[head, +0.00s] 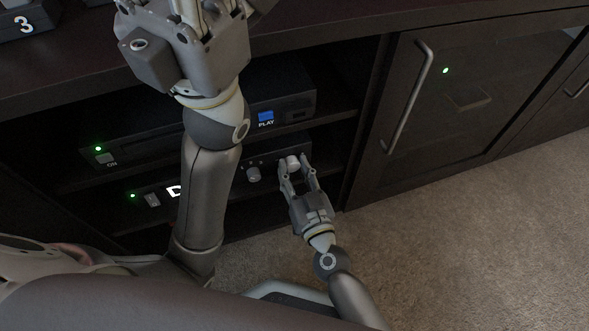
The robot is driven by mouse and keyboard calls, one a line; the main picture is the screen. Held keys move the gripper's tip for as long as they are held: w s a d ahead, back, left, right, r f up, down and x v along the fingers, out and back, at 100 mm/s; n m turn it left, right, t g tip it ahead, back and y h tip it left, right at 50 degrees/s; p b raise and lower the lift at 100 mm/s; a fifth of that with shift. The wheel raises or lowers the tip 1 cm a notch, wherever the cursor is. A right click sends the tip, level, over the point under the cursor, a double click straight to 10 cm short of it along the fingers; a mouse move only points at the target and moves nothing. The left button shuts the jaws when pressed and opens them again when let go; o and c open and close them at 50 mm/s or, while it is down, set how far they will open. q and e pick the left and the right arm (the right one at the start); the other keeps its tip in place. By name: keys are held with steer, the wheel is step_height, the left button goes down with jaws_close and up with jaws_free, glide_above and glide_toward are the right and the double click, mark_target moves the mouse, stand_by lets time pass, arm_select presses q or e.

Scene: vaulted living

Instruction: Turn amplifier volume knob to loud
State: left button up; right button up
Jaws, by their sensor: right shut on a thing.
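The amplifier (270,153) is a dark unit on the lower shelf of the cabinet. A large light-grey knob (292,162) is at the right of its front, and a smaller knob (254,174) is left of it. My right gripper (295,167) is shut on the large knob, one finger on each side. Any volume marks around it cannot be made out. My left gripper (190,38) is raised high in front of the cabinet top, and its fingertips are not clearly shown. My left arm hides the middle of the amplifier and part of its white lettering.
A player (285,105) with a blue PLAY button sits on the shelf above. A cabinet door (450,95) with a long handle (409,97) stands to the right. Carpet (450,240) lies open at the lower right.

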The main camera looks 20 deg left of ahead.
steer(key=o, duration=1)
steer(key=shift+o, duration=0.2)
steer(key=v, duration=0.7)
steer(key=shift+s+d, duration=0.15)
steer(key=shift+s, duration=0.05)
